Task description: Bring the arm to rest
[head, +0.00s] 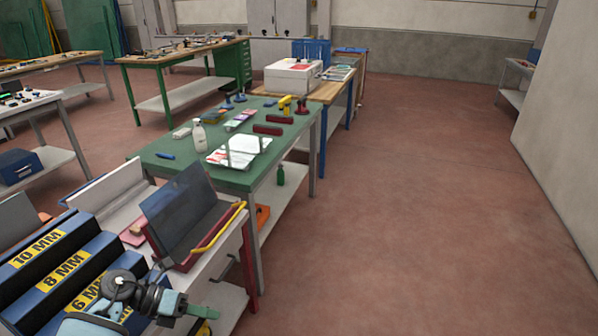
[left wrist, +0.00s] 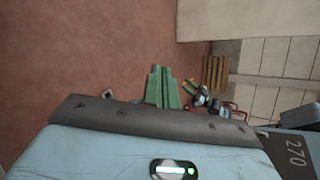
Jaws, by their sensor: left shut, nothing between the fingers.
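My left arm reaches in from the bottom left of the head view, in front of the blue blocks. Its gripper (head: 203,312) has green fingers that lie together and point right, with nothing between them. In the left wrist view the green fingers (left wrist: 162,88) are also together, over the red-brown floor. They appear clear of any surface.
Blue blocks (head: 55,262) with yellow millimetre labels stand at the lower left. A green-topped table (head: 175,175) carries bottles and tools. The floor (head: 420,200) to the right is clear.

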